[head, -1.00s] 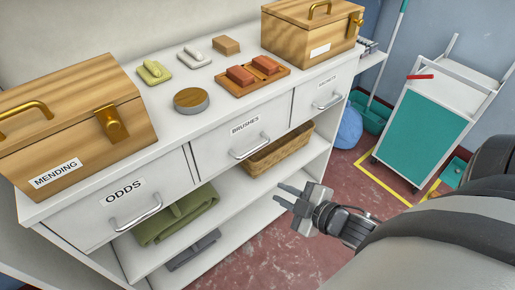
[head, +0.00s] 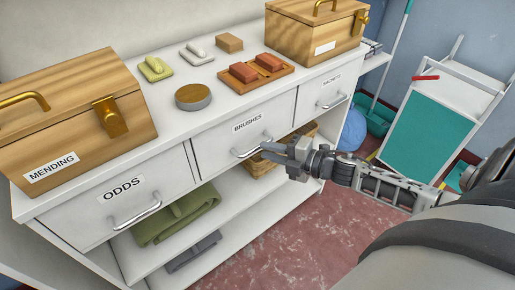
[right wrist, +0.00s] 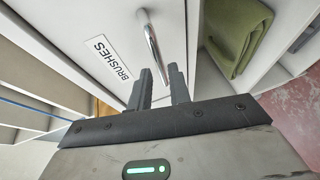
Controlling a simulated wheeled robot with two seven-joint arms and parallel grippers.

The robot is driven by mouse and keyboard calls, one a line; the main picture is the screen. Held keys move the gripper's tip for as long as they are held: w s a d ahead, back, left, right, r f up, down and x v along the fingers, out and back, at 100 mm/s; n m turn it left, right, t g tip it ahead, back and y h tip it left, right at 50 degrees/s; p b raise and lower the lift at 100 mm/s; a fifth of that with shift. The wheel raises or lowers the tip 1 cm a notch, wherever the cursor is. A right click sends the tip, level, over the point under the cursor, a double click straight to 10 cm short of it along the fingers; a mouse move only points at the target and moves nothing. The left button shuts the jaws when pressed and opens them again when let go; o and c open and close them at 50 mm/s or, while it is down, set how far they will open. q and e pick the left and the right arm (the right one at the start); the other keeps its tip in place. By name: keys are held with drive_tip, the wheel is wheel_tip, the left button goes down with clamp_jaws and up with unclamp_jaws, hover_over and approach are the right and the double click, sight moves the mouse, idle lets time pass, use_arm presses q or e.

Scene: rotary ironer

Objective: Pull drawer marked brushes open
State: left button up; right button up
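The drawer marked BRUSHES (head: 220,147) is the middle one of the white cabinet, flush with its neighbours and closed. Its silver bar handle (head: 248,152) sits below the label. My right gripper (head: 270,152) is at the handle's right end, fingers pointing at the drawer front. In the right wrist view the gripper (right wrist: 160,72) has its two dark fingers apart, and one end of the handle (right wrist: 150,42) appears between their tips. I cannot tell whether they touch it. The BRUSHES label (right wrist: 113,58) is left of the handle there. My left gripper is not in view.
The ODDS drawer (head: 95,215) is on the left, another closed drawer (head: 318,100) on the right. Below, an open shelf holds a folded green cloth (head: 178,217) and a wicker basket (head: 262,168). A cart (head: 435,125) stands at the right. Red floor in front is clear.

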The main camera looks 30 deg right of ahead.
sight(258, 149)
drive_tip(key=shift+x, duration=2.1)
clamp_jaws()
drive_tip(key=shift+s+a, duration=0.1)
drive_tip(key=shift+s, duration=0.1)
